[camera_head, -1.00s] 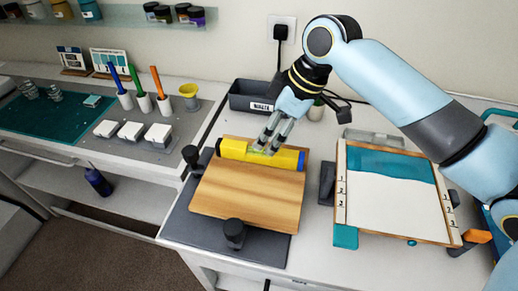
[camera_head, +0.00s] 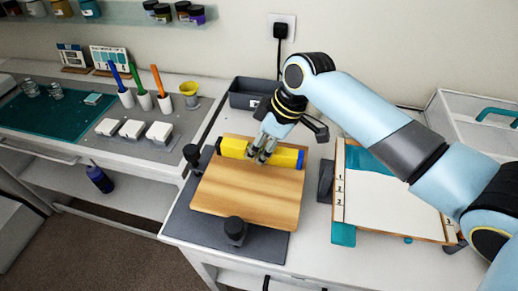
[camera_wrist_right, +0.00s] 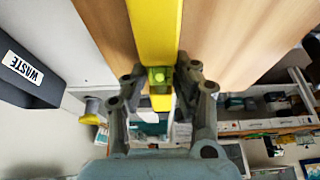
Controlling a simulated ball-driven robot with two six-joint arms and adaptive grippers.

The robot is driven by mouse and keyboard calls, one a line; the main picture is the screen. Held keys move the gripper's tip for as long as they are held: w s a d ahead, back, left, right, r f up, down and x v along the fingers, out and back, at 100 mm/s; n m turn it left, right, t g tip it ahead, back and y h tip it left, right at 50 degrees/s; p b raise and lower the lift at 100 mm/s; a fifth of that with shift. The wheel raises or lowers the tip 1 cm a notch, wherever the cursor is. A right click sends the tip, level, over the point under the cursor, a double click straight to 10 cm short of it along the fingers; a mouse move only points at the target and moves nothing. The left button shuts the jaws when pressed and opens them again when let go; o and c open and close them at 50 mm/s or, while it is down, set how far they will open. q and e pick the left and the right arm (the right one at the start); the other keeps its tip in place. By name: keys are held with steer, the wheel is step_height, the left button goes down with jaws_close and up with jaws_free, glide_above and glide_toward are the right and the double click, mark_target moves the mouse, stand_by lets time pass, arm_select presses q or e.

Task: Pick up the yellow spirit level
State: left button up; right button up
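The yellow spirit level (camera_head: 232,148) with dark blue ends lies along the far edge of the wooden board (camera_head: 245,190). My right gripper (camera_head: 262,155) is over its middle, pointing down. In the right wrist view the level (camera_wrist_right: 155,30) runs between the two fingers of my right gripper (camera_wrist_right: 160,80), one on each side of its green vial (camera_wrist_right: 160,78). The fingers look open, with a narrow space to the level; contact is not clear. The level appears to rest on the board. My left gripper is not in view.
Dark clamp knobs (camera_head: 235,230) stand at the board's left and front. A waste bin (camera_head: 247,95) is behind. A framed panel with white and teal areas (camera_head: 385,200) lies to the right, under my right arm. Pens and a yellow funnel (camera_head: 189,88) stand at left.

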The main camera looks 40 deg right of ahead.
jaws_close()
